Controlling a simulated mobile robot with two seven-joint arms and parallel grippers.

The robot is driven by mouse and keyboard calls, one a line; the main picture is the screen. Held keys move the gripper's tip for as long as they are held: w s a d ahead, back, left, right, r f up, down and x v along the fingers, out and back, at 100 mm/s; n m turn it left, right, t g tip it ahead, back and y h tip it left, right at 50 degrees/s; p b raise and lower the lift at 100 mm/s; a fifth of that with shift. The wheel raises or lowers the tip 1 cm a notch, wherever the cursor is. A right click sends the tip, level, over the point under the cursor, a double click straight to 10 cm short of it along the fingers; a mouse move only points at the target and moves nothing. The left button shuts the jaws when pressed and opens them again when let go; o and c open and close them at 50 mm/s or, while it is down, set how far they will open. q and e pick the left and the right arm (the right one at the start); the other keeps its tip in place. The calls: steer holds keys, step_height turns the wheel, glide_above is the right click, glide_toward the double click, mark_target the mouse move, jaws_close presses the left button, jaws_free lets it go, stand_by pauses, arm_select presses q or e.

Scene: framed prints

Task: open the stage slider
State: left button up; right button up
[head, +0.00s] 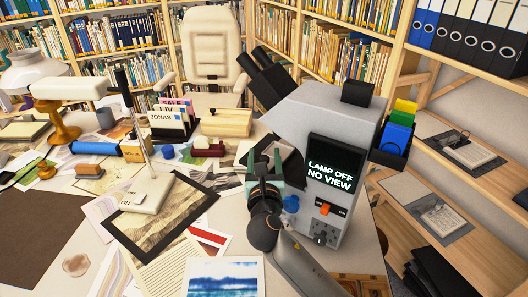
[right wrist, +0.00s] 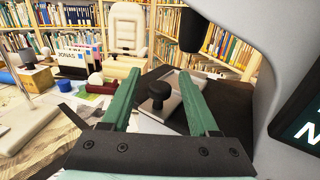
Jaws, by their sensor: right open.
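The grey microscope (head: 325,115) stands on the desk, its screen reading "LAMP OFF NO VIEW". In the right wrist view a black round knob (right wrist: 159,91) stands on a pale grey plate (right wrist: 187,82) on the dark stage (right wrist: 155,76); it looks like the slider's knob. My right gripper (head: 265,160) is open at the left side of the microscope. In the right wrist view its green fingers (right wrist: 159,78) frame the knob on both sides, with gaps; I cannot tell how far ahead the knob is. In the head view the gripper hides much of the stage. My left gripper is not in view.
An orange switch (head: 325,209) and a blue knob (head: 291,204) are on the microscope near my right arm. A black-framed print (head: 160,225) and loose papers cover the desk. A lamp (head: 70,90) stands at left. Bookshelves and a cream chair (head: 210,50) stand behind.

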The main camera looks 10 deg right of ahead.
steer(key=shift+w+d, duration=0.2)
steer(key=shift+w, duration=1)
steer(key=shift+c, duration=0.4)
jaws_close()
